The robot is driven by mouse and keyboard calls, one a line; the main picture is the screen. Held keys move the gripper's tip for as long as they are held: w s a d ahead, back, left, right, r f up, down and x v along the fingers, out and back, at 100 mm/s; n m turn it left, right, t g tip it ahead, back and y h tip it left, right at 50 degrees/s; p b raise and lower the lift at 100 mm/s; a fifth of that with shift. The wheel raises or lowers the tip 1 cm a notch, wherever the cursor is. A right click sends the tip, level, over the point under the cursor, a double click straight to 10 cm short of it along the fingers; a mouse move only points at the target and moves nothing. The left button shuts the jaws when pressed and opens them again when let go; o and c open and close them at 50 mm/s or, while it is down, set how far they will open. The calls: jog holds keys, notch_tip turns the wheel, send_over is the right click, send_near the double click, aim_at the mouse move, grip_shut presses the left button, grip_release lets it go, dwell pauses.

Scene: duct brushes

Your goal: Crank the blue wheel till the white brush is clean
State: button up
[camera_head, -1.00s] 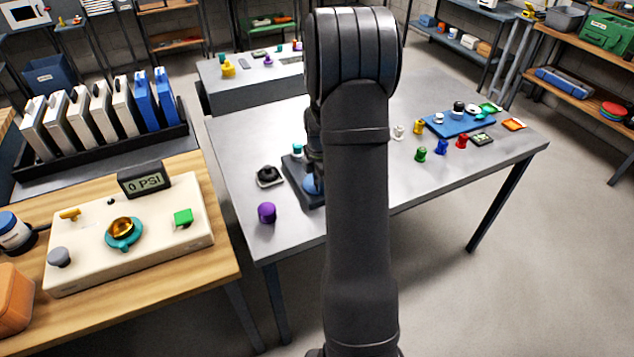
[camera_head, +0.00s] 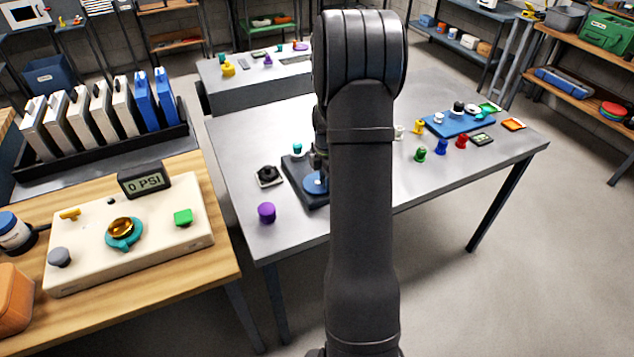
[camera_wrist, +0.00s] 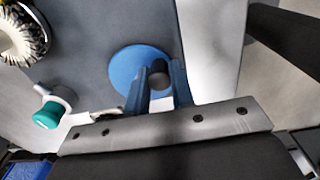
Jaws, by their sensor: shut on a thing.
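The blue wheel (camera_wrist: 137,75) is a flat disc with a dark crank knob (camera_wrist: 158,74) near its edge. In the head view the wheel (camera_head: 314,183) shows just left of my arm. My gripper (camera_wrist: 160,80) has its two blue fingers closed around the knob, over the wheel. A round brush (camera_wrist: 20,36) with a pale hub and whitish and dark bristles is cut off at the wrist view's upper left. I cannot make it out in the head view, where my arm hides part of the bench.
A teal-capped part (camera_wrist: 48,115) stands left of the wheel in the wrist view. A black object on a pale base (camera_head: 268,175) and a purple knob (camera_head: 267,212) sit on the grey table (camera_head: 235,160). Colored pieces stand to the right, near a blue tray (camera_head: 462,128).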

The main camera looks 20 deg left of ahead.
jog(key=shift+w, duration=0.45)
jog(key=shift+f, duration=0.1)
jog(key=shift+w, duration=0.7)
jog(key=shift+w, duration=0.1)
jog(key=shift+w+a, duration=0.35)
jog(key=shift+w, duration=0.25)
jog(key=shift+a+r, duration=0.15)
jog(key=shift+r, duration=0.05)
